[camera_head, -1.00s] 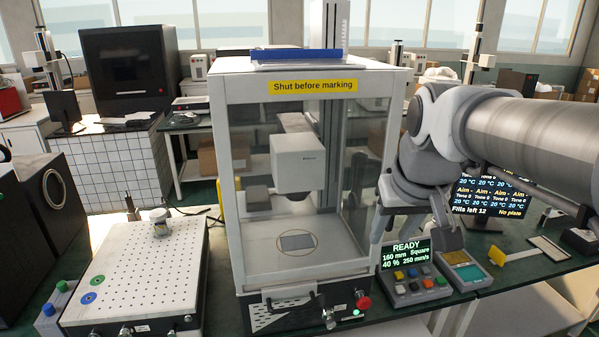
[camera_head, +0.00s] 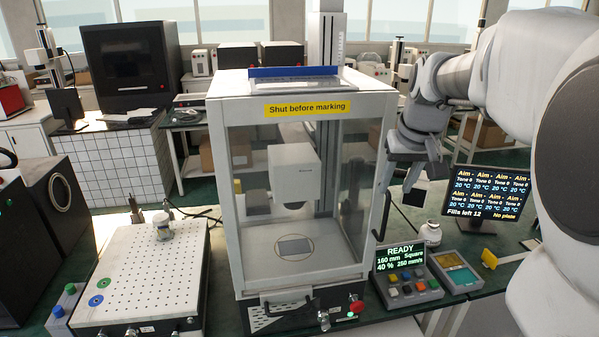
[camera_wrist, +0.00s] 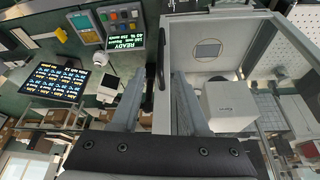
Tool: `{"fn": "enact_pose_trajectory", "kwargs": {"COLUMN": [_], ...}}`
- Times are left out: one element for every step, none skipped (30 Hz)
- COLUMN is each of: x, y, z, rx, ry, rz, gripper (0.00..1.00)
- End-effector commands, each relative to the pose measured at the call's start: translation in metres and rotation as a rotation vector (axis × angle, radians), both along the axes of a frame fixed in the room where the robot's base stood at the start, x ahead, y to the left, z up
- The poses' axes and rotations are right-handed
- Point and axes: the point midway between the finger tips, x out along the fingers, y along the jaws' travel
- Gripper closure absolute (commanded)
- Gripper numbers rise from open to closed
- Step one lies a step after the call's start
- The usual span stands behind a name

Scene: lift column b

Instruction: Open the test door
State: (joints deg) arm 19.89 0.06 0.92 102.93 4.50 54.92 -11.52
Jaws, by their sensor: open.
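The white glass-walled cabinet (camera_head: 222,200) stands mid-bench under a yellow "Shut before marking" label (camera_head: 307,108). Its glazed front looks shut. No part I can read is marked "test door". A dark upright handle (camera_head: 384,214) is at the cabinet's right edge; it also shows in the wrist view (camera_wrist: 161,66). My gripper (camera_head: 405,178) is right of the cabinet, pointing down. In the wrist view my gripper (camera_wrist: 156,80) is open and empty, its fingers on either side of the handle's line in the picture. Contact with the handle does not show.
A keypad box reading READY (camera_head: 405,275) sits right of the cabinet's base. Behind it are a white bottle (camera_head: 430,233) and a monitor (camera_head: 485,200). A perforated plate (camera_head: 150,265) lies to the left. A white head (camera_head: 293,172) hangs inside the cabinet.

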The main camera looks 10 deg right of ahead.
Motion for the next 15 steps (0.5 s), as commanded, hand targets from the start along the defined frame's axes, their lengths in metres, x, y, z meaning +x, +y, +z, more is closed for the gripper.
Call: {"fn": "enact_pose_trajectory", "kwargs": {"x": [0.004, 0.006, 0.010, 0.012, 0.015, 0.018, 0.020, 0.023, 0.026, 0.028, 0.030, 0.032, 0.034, 0.036, 0.037], "y": [-0.001, -0.001, -0.001, -0.002, -0.002, -0.003, -0.003, -0.004, -0.004, -0.004, -0.005, -0.005, -0.005, -0.006, -0.006], "z": [-0.012, -0.018, -0.026, -0.032, -0.038, -0.046, -0.052, -0.058, -0.065, -0.070, -0.075, -0.081, -0.084, -0.088, -0.092], "rx": [0.002, 0.002, 0.002, 0.002, 0.002, 0.002, 0.002, 0.002, 0.002, 0.002, 0.002, 0.002, 0.002, 0.001, 0.000], "ry": [0.005, 0.006, 0.005, 0.005, 0.005, 0.005, 0.005, 0.004, 0.005, 0.004, 0.005, 0.004, 0.004, 0.003, 0.003], "rz": [0.000, 0.000, 0.000, 0.000, 0.000, 0.000, 0.000, 0.000, 0.000, 0.000, 0.000, 0.000, 0.000, 0.000, 0.000], "gripper": [0.55, 0.55, 0.55, 0.55, 0.55, 0.55, 0.55, 0.55, 0.55, 0.55, 0.55, 0.55, 0.55, 0.55, 0.55]}}
